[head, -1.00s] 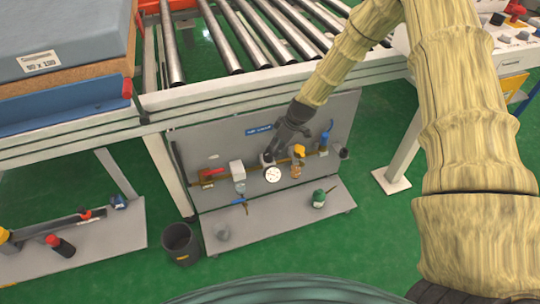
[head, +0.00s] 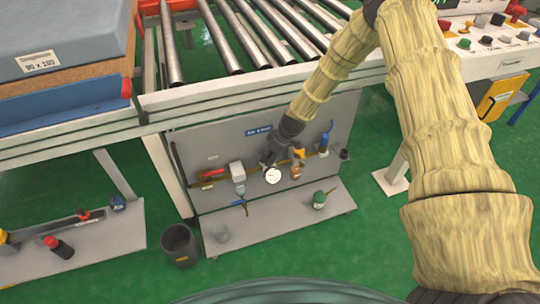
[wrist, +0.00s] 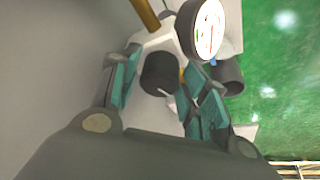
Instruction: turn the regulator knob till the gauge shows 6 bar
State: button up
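The regulator knob (wrist: 160,72) is a dark round cap under a pale body in the wrist view. The round white gauge (wrist: 207,30) sits beside it, with a red mark on its dial; its reading is too small to tell. The gauge (head: 273,175) also shows on the panel in the head view, where my gripper hides the knob. My gripper (wrist: 162,76) is open, with a teal-padded finger on either side of the knob. A gap shows on the left; contact on the right is unclear. In the head view my gripper (head: 268,160) is just above the gauge.
A green-topped bottle (head: 319,199) stands on the shelf below. A dark bin (head: 181,245) stands on the floor. The roller conveyor (head: 250,35) is above.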

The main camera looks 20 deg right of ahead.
jog(key=c, duration=0.6)
jog(key=m+p, duration=0.1)
jog(key=m, duration=0.1)
jog(key=m+h+p, duration=0.1)
jog(key=shift+s+a+r+m+t, duration=0.1)
jog(key=shift+r+m+t, duration=0.05)
jog(key=shift+m+t, duration=0.25)
jog(key=m+p, duration=0.1)
jog(key=m, duration=0.1)
jog(key=m+h+p, duration=0.1)
jog(key=shift+a+m+t+h, duration=0.15)
jog(key=shift+m+t+h, duration=0.15)
jog(key=shift+m+t, duration=0.1)
jog(key=m+h+p, duration=0.1)
jog(key=m+p, duration=0.1)
jog(key=m, duration=0.2)
jog(key=shift+a+h, duration=0.1)
jog(key=shift+h, duration=0.2)
jog(key=shift+m+g+h+p, duration=0.3)
jog(key=shift+m+h+p, duration=0.5)
jog(key=shift+m, duration=1.4)
